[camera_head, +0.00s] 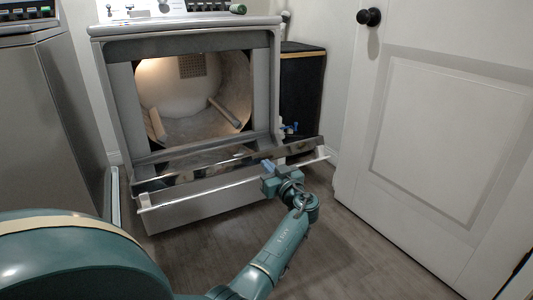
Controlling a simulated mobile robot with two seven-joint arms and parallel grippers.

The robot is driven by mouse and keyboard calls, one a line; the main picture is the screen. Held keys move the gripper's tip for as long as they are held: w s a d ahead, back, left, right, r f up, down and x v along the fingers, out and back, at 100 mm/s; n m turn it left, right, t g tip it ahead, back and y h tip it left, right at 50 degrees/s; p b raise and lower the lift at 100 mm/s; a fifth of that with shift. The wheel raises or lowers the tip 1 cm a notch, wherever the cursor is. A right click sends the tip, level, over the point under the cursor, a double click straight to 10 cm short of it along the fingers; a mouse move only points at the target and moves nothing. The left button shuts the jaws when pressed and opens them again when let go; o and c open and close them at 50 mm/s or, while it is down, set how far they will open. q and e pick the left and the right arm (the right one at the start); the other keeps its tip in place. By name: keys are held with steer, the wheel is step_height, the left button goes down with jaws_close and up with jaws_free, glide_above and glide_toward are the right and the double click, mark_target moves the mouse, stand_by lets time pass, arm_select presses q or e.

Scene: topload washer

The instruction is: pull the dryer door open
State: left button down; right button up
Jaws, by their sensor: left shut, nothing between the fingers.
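The dryer (106,95) stands in the middle with its opening uncovered, and the lit drum (190,100) shows inside. The dryer door (190,208) is swung down and outward at the bottom of the opening, with its inner side partly visible. My left gripper (267,164) is shut and empty at the right part of the lowered door, by its upper edge. I cannot tell whether it touches the door. My left arm and wrist hide a small part of the door there. My right gripper is not in view.
A grey washer-like machine (45,110) stands at the left. A dark cabinet (302,95) is right of the dryer. A white room door (440,130) with a black knob (369,17) fills the right side. Bare wood floor (350,240) lies in front.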

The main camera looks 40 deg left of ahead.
arm_select(q)
steer(key=shift+s+d+f, duration=0.1)
steer(key=shift+d+f, duration=0.15)
steer(key=shift+f, duration=0.45)
steer(key=shift+s+d+f, duration=0.1)
steer(key=shift+d+f, duration=0.1)
steer(key=shift+f, duration=0.5)
steer(key=shift+s+d+f, duration=0.1)
steer(key=shift+d+f, duration=0.15)
steer(key=shift+f, duration=0.45)
